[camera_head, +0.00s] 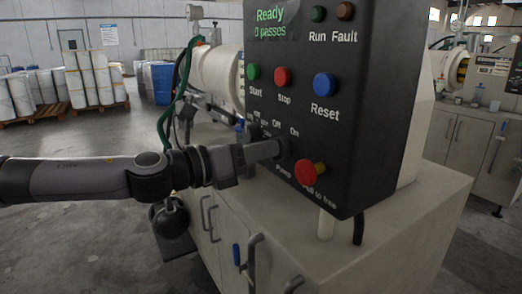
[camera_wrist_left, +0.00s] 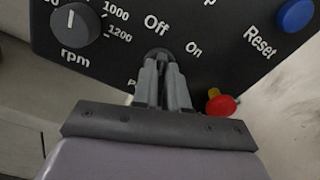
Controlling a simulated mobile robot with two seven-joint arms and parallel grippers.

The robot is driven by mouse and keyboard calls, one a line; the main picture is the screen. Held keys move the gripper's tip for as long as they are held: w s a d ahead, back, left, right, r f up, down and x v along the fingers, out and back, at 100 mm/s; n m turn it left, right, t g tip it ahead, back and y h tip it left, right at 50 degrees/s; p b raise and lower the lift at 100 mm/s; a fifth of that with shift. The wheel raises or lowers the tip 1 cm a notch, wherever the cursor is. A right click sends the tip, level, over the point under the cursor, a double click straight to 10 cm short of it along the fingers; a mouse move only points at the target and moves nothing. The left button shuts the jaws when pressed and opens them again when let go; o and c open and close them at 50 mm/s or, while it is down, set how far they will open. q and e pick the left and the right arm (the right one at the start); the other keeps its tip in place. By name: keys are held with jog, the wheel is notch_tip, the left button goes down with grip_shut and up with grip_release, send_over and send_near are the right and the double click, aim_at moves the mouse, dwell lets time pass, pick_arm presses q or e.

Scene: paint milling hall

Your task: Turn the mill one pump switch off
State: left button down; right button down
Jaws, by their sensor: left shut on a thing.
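The mill's black control panel (camera_head: 320,115) faces me in the head view. Its pump switch sits below the labels Off and On, above the word Pump. In the left wrist view a small dark part of the pump switch (camera_wrist_left: 158,52) shows at the fingertips; the fingers hide most of it, so I cannot tell which label it points to. My left gripper (camera_head: 274,149) reaches in from the left and is shut on the switch. Its two fingers (camera_wrist_left: 163,72) are close together in the left wrist view. My right gripper is not in view.
A red mushroom button (camera_head: 306,173) with a yellow collar sits just right of and below my fingers. Above are green Start (camera_head: 253,72), red Stop (camera_head: 282,76) and blue Reset (camera_head: 324,85) buttons. An rpm knob (camera_wrist_left: 76,25) lies left of the switch.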

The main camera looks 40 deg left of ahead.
pick_arm(q)
jog(key=shift+n, duration=1)
jog(key=c, duration=1.2)
grip_release()
jog(key=shift+o, duration=0.2)
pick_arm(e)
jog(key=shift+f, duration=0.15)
